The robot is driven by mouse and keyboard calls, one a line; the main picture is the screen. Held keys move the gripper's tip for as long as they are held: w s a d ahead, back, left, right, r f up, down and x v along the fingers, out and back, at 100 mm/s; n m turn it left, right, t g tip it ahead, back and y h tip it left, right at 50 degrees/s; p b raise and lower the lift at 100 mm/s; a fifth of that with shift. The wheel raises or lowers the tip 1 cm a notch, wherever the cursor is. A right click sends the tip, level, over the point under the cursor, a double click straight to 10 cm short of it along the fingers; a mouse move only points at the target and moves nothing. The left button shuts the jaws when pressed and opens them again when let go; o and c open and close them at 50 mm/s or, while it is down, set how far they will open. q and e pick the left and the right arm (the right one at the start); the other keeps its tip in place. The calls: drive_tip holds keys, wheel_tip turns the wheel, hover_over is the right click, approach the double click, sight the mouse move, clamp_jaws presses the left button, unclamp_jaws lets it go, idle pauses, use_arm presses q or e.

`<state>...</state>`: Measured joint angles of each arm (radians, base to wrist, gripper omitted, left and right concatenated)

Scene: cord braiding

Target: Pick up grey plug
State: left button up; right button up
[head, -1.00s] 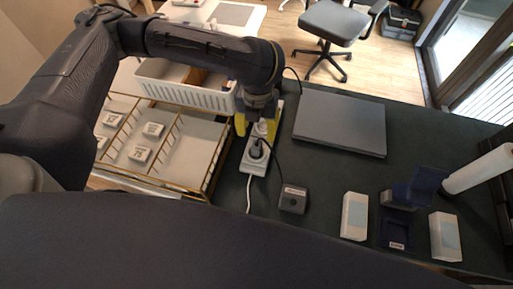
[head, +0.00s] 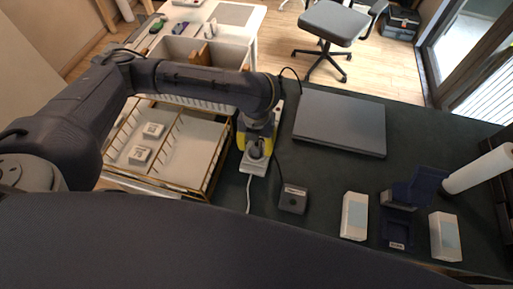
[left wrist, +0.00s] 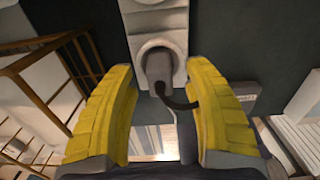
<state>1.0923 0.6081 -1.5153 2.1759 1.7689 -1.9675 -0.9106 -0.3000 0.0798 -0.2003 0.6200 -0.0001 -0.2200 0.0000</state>
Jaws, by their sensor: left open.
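The grey plug (left wrist: 158,66) sits in a round socket of the white power strip (left wrist: 158,20) in the left wrist view, with its dark cord curving off to the right. In the head view the plug (head: 255,152) is at the near end of the strip (head: 253,167). My left gripper (head: 254,143) is over the strip, pointing down. Its yellow fingers (left wrist: 160,72) are open, one on each side of the plug, with gaps visible between them and the plug. My right gripper is not in view.
A gold-framed tray (head: 208,172) with small white boxes stands left of the strip. A closed laptop (head: 341,124) lies to the right. A small dark box (head: 293,199) is near the cord. White boxes (head: 355,216) and a blue stand (head: 398,228) are further right.

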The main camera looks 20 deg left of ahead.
use_arm(q)
drive_tip(key=shift+f, duration=1.05)
drive_tip(key=shift+o, duration=0.2)
clamp_jaws()
